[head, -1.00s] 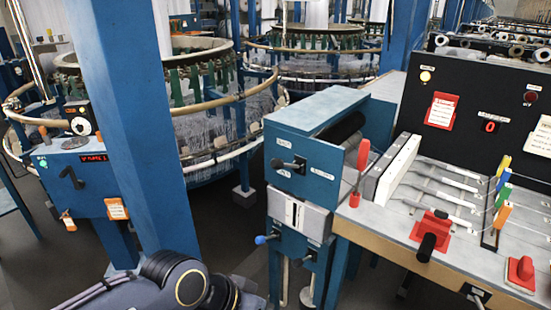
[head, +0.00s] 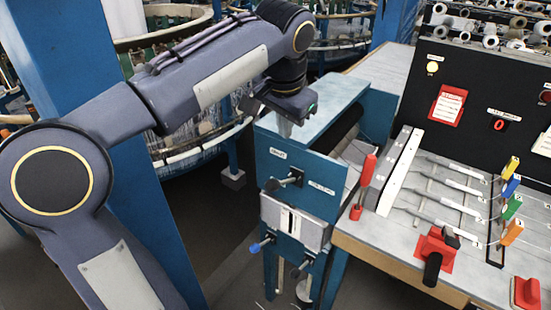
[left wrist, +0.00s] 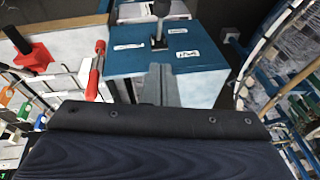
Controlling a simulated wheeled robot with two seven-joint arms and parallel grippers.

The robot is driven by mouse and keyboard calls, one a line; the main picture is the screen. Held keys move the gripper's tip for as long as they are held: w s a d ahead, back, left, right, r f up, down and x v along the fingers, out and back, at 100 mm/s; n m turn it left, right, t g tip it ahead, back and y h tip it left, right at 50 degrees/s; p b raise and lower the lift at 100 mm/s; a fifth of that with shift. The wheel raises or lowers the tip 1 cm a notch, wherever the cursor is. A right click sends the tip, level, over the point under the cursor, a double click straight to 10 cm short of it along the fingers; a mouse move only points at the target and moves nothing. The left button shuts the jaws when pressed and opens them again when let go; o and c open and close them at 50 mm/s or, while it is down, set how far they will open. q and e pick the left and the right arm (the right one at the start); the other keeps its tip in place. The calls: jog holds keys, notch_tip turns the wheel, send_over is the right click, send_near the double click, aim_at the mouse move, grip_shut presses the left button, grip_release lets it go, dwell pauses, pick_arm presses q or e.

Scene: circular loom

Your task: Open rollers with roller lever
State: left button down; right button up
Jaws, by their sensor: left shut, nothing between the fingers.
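The lever also shows at the top of the left wrist view (left wrist: 159,28). My left gripper (head: 285,128) is shut and empty, pointing down above the housing's left top edge, behind and above the lever. In the left wrist view its fingers (left wrist: 160,85) point towards the lever, apart from it. My right gripper is out of view.
A blue-knobbed lever (head: 262,244) and a black knob (head: 300,271) sit lower on the stand. An upright red handle (head: 364,185) stands right of the housing. A blue post (head: 95,120) rises behind my left arm.

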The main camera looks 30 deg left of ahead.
pick_arm(q)
jog(key=shift+s, duration=0.1)
send_over(277, 181)
jog(key=w, duration=0.2)
notch_tip(277, 181, down, 10)
jog(key=shift+s+d+f, duration=0.15)
jog(key=shift+s+f, duration=0.6)
jog(key=shift+f, duration=0.2)
jog(key=shift+s+f, duration=0.25)
jog(key=shift+f, duration=0.25)
